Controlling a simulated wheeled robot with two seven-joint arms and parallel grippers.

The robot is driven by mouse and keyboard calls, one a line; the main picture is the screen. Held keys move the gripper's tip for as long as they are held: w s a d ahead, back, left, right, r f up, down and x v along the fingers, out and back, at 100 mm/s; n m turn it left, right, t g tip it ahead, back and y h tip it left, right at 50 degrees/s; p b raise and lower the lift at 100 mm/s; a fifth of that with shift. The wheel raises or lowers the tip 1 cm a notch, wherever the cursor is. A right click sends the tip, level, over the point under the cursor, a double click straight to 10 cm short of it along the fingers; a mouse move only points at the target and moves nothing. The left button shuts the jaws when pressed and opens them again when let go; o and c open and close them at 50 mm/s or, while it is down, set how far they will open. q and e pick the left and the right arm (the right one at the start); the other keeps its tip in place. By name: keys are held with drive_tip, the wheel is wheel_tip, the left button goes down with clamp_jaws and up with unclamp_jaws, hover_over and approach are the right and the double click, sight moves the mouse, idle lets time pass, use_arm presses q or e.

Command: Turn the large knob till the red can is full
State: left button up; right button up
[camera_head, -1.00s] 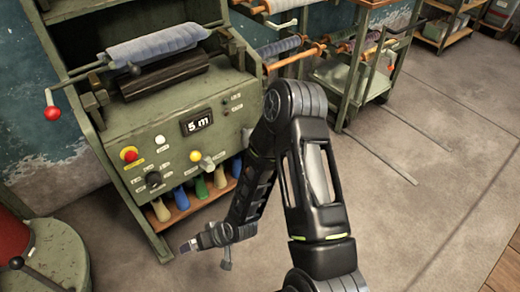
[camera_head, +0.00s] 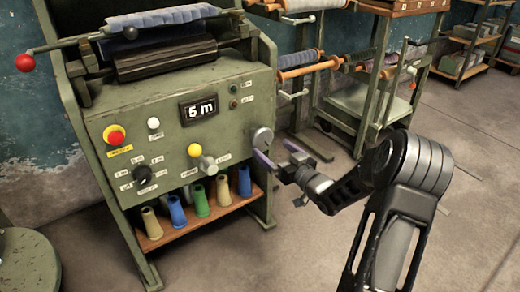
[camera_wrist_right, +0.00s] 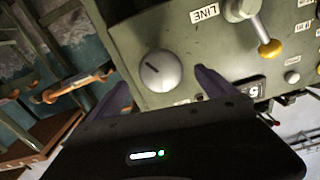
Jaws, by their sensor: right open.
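A large round grey knob (camera_head: 262,139) sits at the right end of the green machine's front panel. In the right wrist view, the knob (camera_wrist_right: 160,71) is pale grey with a dark pointer mark. My right gripper (camera_head: 278,152) is open just in front of and below the knob in the head view. In the wrist view its two dark fingers (camera_wrist_right: 157,90) lie either side of the knob with gaps, and I see no contact. My left gripper is not in view. I see no red can in the current frames.
The panel (camera_head: 232,108) carries a "5 m" display (camera_head: 199,109), a yellow-tipped lever (camera_head: 206,162), a red button (camera_head: 115,135) and a small black knob (camera_head: 142,174). Several coloured cones stand on a shelf below. A rack (camera_head: 368,95) stands behind my right arm.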

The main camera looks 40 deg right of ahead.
sight(264, 142)
drive_tip(key=w+b, duration=0.2)
drive_tip(key=w, duration=0.5)
drive_tip(key=shift+f, duration=0.1)
drive_tip(key=shift+w, duration=0.45)
drive_tip(key=shift+c, duration=0.3)
drive_tip(key=c, duration=1.3)
drive_tip(key=shift+c, duration=0.2)
